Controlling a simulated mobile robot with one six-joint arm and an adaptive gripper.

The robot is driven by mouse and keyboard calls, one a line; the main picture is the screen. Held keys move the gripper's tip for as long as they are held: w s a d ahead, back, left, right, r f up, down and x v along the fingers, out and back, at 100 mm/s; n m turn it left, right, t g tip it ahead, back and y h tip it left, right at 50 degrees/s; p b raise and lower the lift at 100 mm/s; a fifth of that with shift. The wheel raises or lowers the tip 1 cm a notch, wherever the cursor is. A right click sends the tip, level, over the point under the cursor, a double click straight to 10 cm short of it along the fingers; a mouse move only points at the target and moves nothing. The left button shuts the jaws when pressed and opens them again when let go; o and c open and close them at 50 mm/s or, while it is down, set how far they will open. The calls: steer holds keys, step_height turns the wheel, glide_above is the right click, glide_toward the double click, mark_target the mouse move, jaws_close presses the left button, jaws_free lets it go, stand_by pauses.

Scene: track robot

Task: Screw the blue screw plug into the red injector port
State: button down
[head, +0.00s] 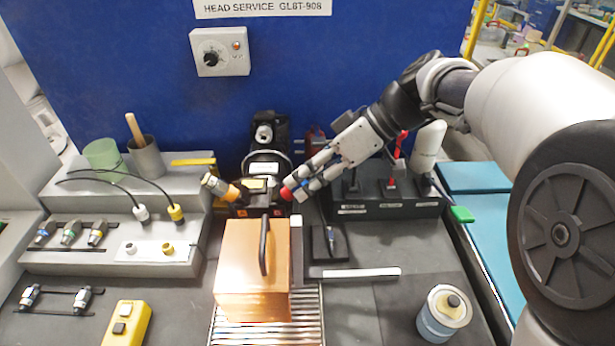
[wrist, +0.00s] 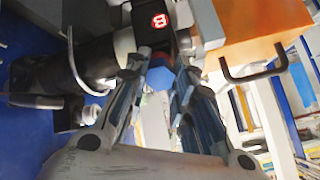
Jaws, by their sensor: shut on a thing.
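My gripper (head: 299,187) reaches in from the right at the front of the black print-head unit. In the wrist view my gripper (wrist: 163,72) is shut on the blue screw plug (wrist: 160,78), whose blue faceted part shows between the fingertips. The red injector port (head: 286,193) shows at the fingertips, on the right side of the unit. The plug is in line with the port and close to it or touching it. The fingers hide the joint, so I cannot tell how deep the plug sits.
An orange block with a black handle (head: 240,262) stands just in front of the unit. A yellow-orange fitting (head: 222,188) sticks out to the left. A grey rack (head: 110,235) holds cables and connectors. A dark tool stand (head: 385,203) is right of the gripper; a canister (head: 444,312) stands front right.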

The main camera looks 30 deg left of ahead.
steer(key=shift+r+m+p, duration=0.15)
steer(key=shift+m+p, duration=0.35)
steer(key=shift+p, duration=0.15)
steer(key=m+p, duration=0.8)
steer(key=shift+m+p, duration=1.5)
